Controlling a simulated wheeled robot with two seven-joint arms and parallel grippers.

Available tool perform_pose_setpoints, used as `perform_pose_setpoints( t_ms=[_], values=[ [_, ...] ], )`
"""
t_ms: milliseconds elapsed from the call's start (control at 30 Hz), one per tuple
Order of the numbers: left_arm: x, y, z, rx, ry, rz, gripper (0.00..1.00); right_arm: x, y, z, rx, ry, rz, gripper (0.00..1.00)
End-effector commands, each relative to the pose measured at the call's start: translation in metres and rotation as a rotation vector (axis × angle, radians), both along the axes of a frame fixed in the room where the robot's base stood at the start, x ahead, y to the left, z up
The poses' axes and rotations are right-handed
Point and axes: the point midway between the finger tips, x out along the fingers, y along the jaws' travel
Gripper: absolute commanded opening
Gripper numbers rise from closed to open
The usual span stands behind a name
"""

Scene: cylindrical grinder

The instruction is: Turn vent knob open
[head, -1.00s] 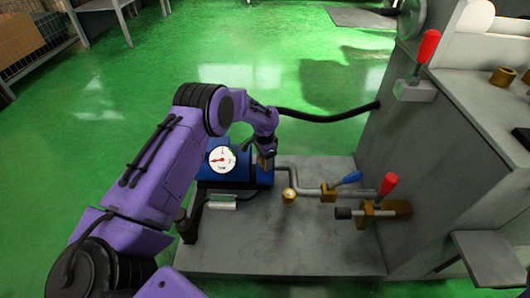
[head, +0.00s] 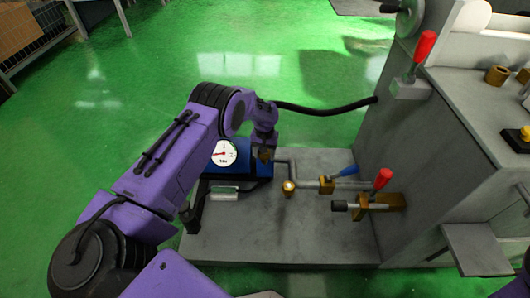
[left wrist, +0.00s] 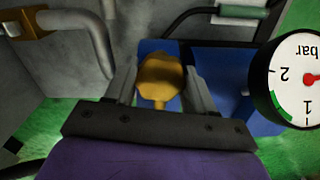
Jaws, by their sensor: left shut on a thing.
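The vent knob (left wrist: 160,78) is a brass-coloured, lobed knob in the left wrist view. It sits between the two fingers of my left gripper (left wrist: 160,92), which is shut on it. In the head view my left gripper (head: 264,152) reaches down over the blue unit (head: 256,169) beside the gauge, and the arm and hand hide most of the knob. The white dial gauge (head: 224,153) with a red needle is just left of the gripper; it also shows at the right of the left wrist view (left wrist: 296,78). My right gripper is not in view.
A grey base plate (head: 285,230) carries a pipe with a blue-handled valve (head: 345,171) and a red-handled valve (head: 382,180), right of the gripper. The grey machine body (head: 400,130) rises at the right.

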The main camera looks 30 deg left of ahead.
Motion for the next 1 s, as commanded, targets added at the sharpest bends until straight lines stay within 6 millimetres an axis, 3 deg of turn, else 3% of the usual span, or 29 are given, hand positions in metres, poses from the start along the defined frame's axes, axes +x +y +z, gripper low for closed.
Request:
perform_pose_setpoints(
  t_ms=[400, 933, 967, 1000],
  values=[
    [0.0054, -0.0003, 0.0042, 0.0, -0.016, 0.173, 0.24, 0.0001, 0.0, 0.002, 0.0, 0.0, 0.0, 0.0],
    [0.0058, -0.0002, 0.0046, -0.001, -0.018, 0.196, 0.24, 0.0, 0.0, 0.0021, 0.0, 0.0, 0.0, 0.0],
    [0.0058, -0.0002, 0.0046, -0.001, -0.018, 0.196, 0.61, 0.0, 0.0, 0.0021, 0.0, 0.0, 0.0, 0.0],
    [0.0057, -0.0001, 0.0047, -0.001, -0.018, 0.196, 0.74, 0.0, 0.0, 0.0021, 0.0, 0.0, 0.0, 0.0]
  ],
)
